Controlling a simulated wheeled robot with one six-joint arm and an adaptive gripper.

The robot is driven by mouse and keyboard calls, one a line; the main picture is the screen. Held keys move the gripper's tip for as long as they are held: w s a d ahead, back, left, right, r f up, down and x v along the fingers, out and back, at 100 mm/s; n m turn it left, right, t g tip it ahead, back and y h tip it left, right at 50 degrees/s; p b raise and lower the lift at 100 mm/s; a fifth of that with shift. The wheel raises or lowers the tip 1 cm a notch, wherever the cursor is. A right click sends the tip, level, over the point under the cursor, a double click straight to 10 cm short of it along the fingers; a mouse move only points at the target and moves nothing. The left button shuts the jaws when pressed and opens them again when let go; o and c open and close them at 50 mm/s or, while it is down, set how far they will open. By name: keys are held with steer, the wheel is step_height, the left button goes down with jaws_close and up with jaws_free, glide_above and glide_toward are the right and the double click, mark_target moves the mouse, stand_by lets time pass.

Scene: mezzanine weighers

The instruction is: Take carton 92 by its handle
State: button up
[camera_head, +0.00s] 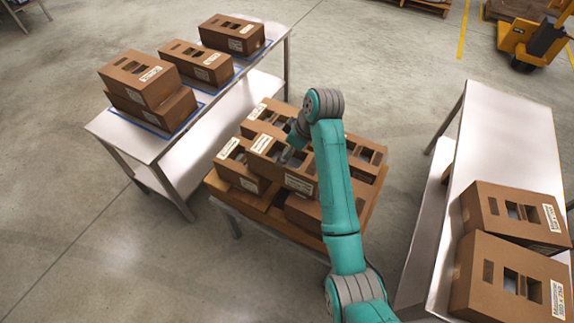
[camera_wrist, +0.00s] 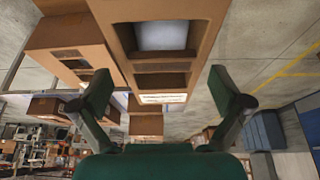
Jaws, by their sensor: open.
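Several brown cartons with cut-out openings and white labels are piled on the middle table. The label numbers are too small to read, so I cannot tell which is carton 92. My gripper (camera_head: 291,152) is over a top carton (camera_head: 272,174) in the middle of the pile, partly hidden by my arm. In the wrist view my gripper (camera_wrist: 160,94) is open, with green fingertips spread apart. A carton (camera_wrist: 160,67) with a large opening, a narrower slot and a white label lies ahead between the fingertips. I see no contact with it and nothing held.
A left table (camera_head: 118,133) bears several cartons on blue-outlined places. A right table (camera_head: 500,125) has two cartons (camera_head: 510,280) at its near end and bare top beyond. Other cartons crowd close around my gripper. A yellow pallet truck (camera_head: 530,40) stands far right; open floor lies between.

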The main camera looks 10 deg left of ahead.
steer(key=shift+x, duration=2.4)
steer(key=shift+s+d, duration=0.2)
steer(key=c, duration=1.5)
